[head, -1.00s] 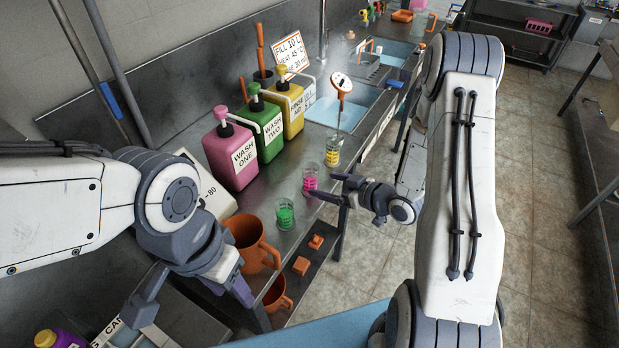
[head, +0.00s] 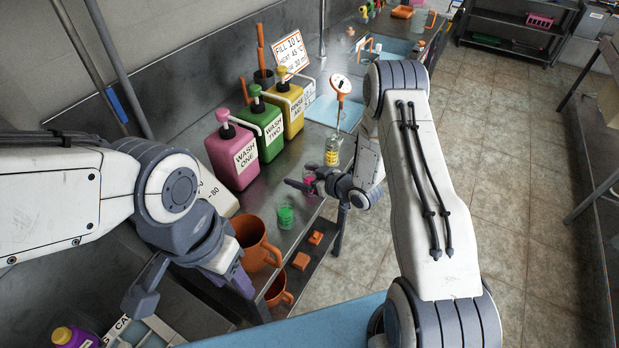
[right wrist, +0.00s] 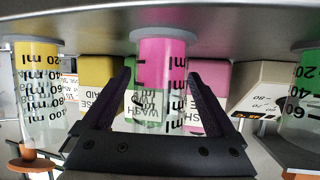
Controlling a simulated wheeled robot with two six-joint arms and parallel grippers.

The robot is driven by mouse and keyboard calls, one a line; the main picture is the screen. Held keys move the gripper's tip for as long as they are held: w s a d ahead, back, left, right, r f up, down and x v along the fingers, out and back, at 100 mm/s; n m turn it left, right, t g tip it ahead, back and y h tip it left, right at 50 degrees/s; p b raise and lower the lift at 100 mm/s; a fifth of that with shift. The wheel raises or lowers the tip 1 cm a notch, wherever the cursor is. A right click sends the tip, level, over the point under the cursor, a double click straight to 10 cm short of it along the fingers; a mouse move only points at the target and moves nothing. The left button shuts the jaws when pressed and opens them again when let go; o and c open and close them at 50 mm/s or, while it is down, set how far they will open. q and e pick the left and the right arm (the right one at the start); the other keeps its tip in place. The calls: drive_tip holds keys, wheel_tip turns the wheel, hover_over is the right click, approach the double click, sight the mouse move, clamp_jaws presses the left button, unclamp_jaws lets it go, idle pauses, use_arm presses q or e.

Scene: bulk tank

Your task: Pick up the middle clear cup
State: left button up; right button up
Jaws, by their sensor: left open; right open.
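Three clear graduated cups stand in a row along the steel counter's edge. The middle one, with pink contents (head: 309,179), is partly hidden behind my right gripper (head: 316,198) in the head view. In the right wrist view, which is upside down, the pink cup (right wrist: 165,62) appears between the open fingers (right wrist: 158,76); I cannot tell whether they touch it. The yellow cup (head: 332,152) is farther back and the green cup (head: 286,216) is nearer. My left gripper (head: 192,294) is open and empty, left of an orange jug.
Pink (head: 232,155), green (head: 263,130) and yellow (head: 288,105) pump bottles stand behind the cups. An orange-topped dial thermometer (head: 341,88) rises near the yellow cup. The orange jug (head: 257,245) stands near the green cup. Open floor lies to the right.

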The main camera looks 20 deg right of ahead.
clamp_jaws()
drive_tip(key=shift+r, duration=0.15)
